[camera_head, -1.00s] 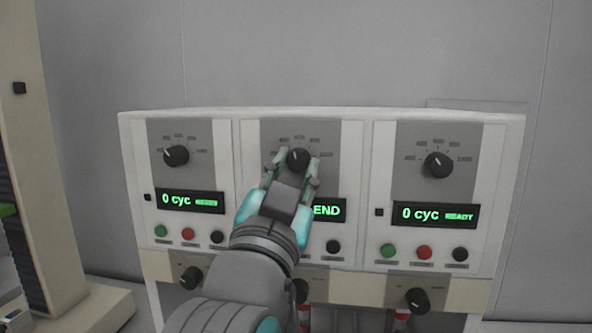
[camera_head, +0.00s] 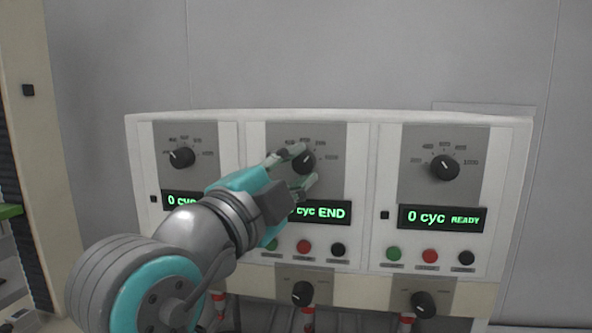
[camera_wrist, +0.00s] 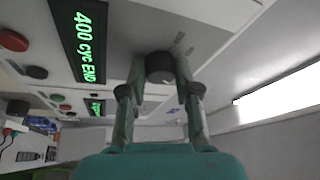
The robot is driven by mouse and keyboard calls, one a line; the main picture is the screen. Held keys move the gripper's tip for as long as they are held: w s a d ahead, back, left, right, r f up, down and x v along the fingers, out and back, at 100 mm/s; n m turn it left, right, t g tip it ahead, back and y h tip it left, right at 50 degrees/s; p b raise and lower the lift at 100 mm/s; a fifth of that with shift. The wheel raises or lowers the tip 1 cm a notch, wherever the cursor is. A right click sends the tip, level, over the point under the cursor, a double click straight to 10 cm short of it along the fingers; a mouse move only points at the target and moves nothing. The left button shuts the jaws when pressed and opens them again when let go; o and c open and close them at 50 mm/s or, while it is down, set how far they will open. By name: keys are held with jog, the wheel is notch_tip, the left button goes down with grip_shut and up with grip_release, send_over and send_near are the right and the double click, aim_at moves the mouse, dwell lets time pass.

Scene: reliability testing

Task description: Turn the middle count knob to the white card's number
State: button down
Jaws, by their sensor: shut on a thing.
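The middle count knob (camera_head: 306,161) is a black dial on the grey plate of the middle panel. My gripper (camera_head: 303,166) comes in from the lower left, one finger above the knob and one below it. In the wrist view the knob (camera_wrist: 160,67) sits between the fingertips (camera_wrist: 160,80), and my gripper is shut on it. The middle display (camera_wrist: 83,40) reads 400 cyc END in the wrist view; my gripper hides part of it in the head view. The knob's pointer is hard to make out. I cannot make out a white card.
The left count knob (camera_head: 181,157) and right count knob (camera_head: 444,167) stand on the neighbouring panels. The right display (camera_head: 442,218) reads 0 cyc READY. Green, red and black buttons, such as the red one (camera_head: 304,247), sit close below my gripper. Lower knobs (camera_head: 302,293) protrude beneath.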

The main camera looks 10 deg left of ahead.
jog(key=shift+m+g, duration=0.3)
jog(key=shift+m, duration=0.3)
jog(key=c, duration=0.8)
grip_release()
jog(key=v, duration=1.2)
